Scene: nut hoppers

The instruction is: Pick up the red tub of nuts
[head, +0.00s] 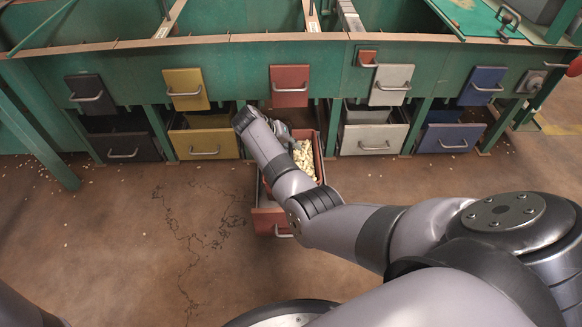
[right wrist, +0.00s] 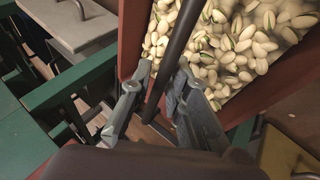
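The red tub (head: 319,158) is full of pale nuts (head: 304,158). It sits in the pulled-out red lower drawer (head: 268,221), partly hidden by my right arm. In the right wrist view its red wall (right wrist: 131,38) and the pistachio-like nuts (right wrist: 235,45) show close up. A dark bar (right wrist: 176,45), apparently the tub's handle, runs across it. My right gripper (right wrist: 158,100) is open, its fingers apart on either side of this bar. In the head view the right gripper (head: 284,132) is mostly hidden behind my wrist. My left gripper is out of view.
Green hoppers stand behind, with small coloured hatches above. Lower drawers flank the red one: black (head: 123,147), yellow (head: 206,144), white (head: 372,139) and blue (head: 450,138). Loose nuts lie scattered on the brown floor (head: 120,220), which is otherwise clear in front.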

